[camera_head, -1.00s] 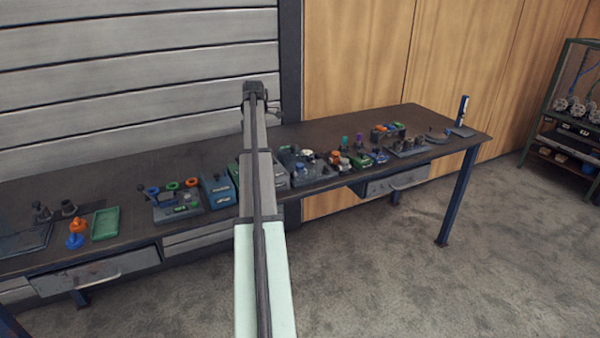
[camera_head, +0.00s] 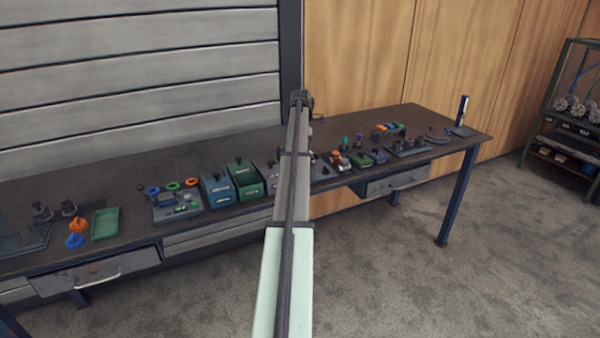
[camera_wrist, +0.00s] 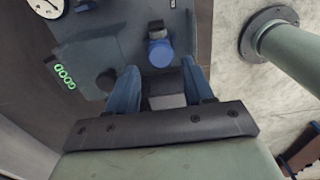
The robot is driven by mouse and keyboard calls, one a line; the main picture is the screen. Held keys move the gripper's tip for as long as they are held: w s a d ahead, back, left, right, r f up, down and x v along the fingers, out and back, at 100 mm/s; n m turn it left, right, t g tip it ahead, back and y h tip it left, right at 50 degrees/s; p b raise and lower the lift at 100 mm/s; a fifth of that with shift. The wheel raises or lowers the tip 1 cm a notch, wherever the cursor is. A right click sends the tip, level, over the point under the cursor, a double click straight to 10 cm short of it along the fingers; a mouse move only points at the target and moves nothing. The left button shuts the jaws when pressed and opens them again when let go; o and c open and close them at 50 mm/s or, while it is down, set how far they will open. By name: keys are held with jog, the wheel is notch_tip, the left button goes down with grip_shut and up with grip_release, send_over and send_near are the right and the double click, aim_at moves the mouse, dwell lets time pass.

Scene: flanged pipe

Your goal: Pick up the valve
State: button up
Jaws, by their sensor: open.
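In the wrist view my gripper (camera_wrist: 160,82) points down over a blue-grey board (camera_wrist: 118,42), its two blue fingers open and apart. A short blue cylindrical part (camera_wrist: 160,53) with a dark stem stands on the board just beyond the fingertips, roughly in line with the gap. It may be the valve, but I cannot tell for sure. A dark and grey block shows between the fingers; I cannot tell whether it belongs to the gripper. In the head view my arm hides the gripper and most of this board.
A green tray (camera_head: 105,224) lies farther left.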

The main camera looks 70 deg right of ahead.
jog(key=shift+w+a+f, duration=0.1)
jog(key=shift+a+f, duration=0.05)
jog(key=shift+f, duration=3.75)
grip_shut()
notch_tip(320, 180, up, 16)
jog(key=shift+r, duration=0.25)
jog(key=shift+w, duration=0.1)
